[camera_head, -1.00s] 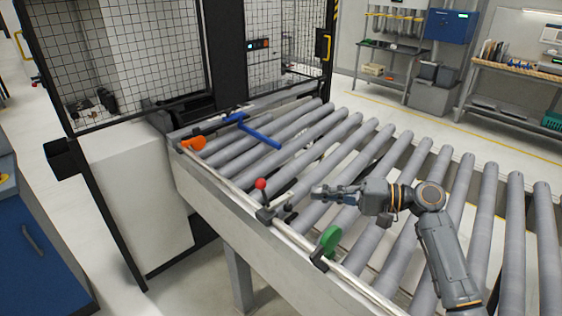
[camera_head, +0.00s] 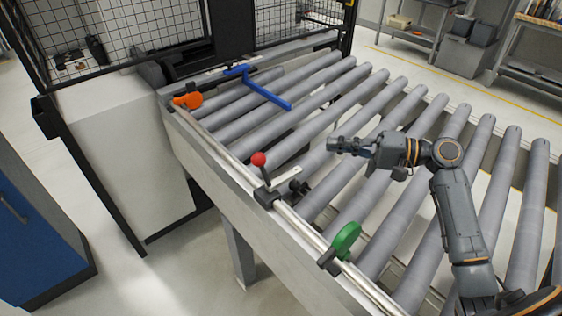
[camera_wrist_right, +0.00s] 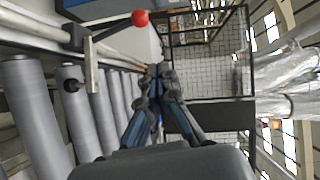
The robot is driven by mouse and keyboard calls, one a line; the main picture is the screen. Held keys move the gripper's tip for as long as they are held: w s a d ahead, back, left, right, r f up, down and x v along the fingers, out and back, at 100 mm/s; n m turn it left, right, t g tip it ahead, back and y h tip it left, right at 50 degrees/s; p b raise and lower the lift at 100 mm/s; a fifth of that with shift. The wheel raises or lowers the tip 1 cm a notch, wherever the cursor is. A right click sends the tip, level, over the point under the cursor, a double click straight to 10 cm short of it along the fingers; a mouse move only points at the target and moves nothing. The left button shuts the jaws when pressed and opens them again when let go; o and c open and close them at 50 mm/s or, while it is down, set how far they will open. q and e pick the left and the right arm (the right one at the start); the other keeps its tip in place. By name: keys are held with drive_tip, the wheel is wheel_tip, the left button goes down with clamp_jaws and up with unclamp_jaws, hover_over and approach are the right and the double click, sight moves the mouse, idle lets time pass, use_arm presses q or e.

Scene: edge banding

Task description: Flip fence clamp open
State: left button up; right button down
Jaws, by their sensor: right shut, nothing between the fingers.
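The fence clamp (camera_head: 267,197) has a dark base on the rail along the conveyor's near-left edge. Its dark lever rises steeply, leaning slightly left, to a red ball knob (camera_head: 259,159). A light metal arm (camera_head: 286,178) reaches from the clamp over the rollers. In the right wrist view the red ball (camera_wrist_right: 140,18) is at the top, with the lever and clamp to its left. My right gripper (camera_head: 331,144) is shut and empty above the rollers, right of the knob and apart from it. Its closed fingers (camera_wrist_right: 159,70) also show in the wrist view. My left gripper is not in view.
A green round part (camera_head: 346,239) stands on the rail nearer to me. An orange part (camera_head: 188,100) sits at its far end. A blue bar (camera_head: 268,95) lies over the far rollers. A mesh cage (camera_head: 75,40) stands behind.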

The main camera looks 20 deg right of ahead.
drive_tip(key=w+a+f+p, duration=0.4)
drive_tip(key=w+a, duration=0.2)
drive_tip(key=a, duration=0.5)
drive_tip(key=shift+a+f+p, duration=0.2)
drive_tip(key=shift+a+p, duration=0.15)
drive_tip(key=shift+p, duration=0.05)
idle(0.4)
